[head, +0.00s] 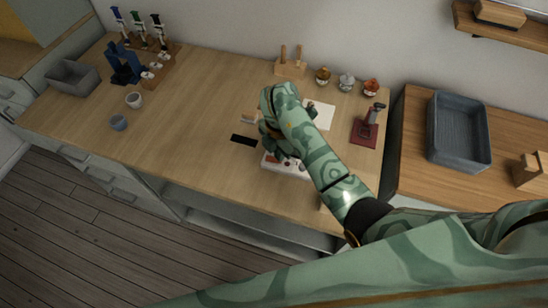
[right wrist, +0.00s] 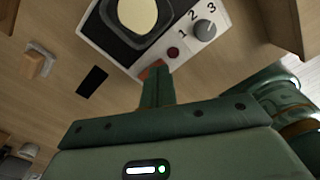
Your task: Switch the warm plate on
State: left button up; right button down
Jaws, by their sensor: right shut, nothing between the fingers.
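The warm plate (head: 270,163) is a white box on the wooden counter, partly hidden by my right arm in the head view. In the right wrist view the warm plate (right wrist: 232,17) shows a cream disc (right wrist: 145,14) on a black panel, a grey dial (right wrist: 204,30) beside the numbers 1, 2, 3, and a dark red round spot (right wrist: 173,52). My right gripper (right wrist: 155,76) is shut and empty, its fingertips at the plate's near edge. An orange patch shows at the tips; I cannot tell whether they touch it. My left gripper is out of view.
A black slab (head: 244,140) lies left of the plate. White paper (head: 322,114) and a dark red mat (head: 362,132) lie to the right. Small jars (head: 346,81) stand along the wall. Cups (head: 118,122) and a grey bin (head: 73,78) stand far left. The counter's middle left is clear.

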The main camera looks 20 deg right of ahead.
jog(key=shift+f+b, duration=0.4)
jog(key=shift+f, duration=0.2)
notch_tip(320, 180, up, 7)
jog(key=p, duration=0.6)
jog(key=shift+r, duration=0.1)
dwell(0.6)
